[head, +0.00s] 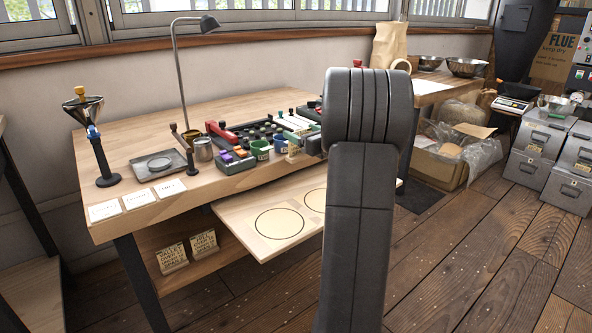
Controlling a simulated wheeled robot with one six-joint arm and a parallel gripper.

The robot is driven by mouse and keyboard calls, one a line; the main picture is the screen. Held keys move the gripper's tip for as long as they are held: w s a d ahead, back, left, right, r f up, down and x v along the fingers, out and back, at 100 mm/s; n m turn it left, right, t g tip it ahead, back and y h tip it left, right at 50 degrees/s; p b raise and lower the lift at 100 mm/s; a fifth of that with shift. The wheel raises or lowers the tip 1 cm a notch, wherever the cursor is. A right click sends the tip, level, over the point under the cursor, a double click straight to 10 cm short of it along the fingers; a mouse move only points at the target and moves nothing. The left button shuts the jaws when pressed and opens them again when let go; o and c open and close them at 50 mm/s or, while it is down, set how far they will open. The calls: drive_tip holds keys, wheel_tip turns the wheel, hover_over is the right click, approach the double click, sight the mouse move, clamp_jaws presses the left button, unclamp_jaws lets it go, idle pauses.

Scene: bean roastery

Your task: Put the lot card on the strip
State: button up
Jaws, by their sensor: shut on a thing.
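A small beige card (293,151) with dark print, the likely lot card, shows just left of my arm, in front of the cups on the bench. My gripper (309,146) is mostly hidden behind my arm; only a dark part of it shows beside this card. It is shut on the card, though the fingertips are not clear. Three white labelled patches (136,199) lie in a row along the bench's front left edge; I cannot tell whether they are the strip. Two similar printed cards (187,251) stand on the shelf below.
The wooden bench (130,150) carries a funnel stand (99,150), a scale-like grey plate (158,163), a lamp (180,80), coloured cups (260,149) and a red-handled tray (228,132). A pull-out board (250,238) with circles juts out in front. Metal drawer boxes (533,150) stand at right.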

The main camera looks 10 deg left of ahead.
sight(304, 159)
wheel_tip(304, 159, down, 9)
drive_tip(key=shift+r+b, duration=0.2)
drive_tip(key=shift+b, duration=0.95)
drive_tip(key=shift+f, duration=0.1)
drive_tip(key=o, duration=1.2)
drive_tip(key=shift+r, duration=0.2)
drive_tip(key=p+v, duration=0.1)
drive_tip(key=v, duration=1.1)
drive_tip(key=shift+s+f, duration=0.1)
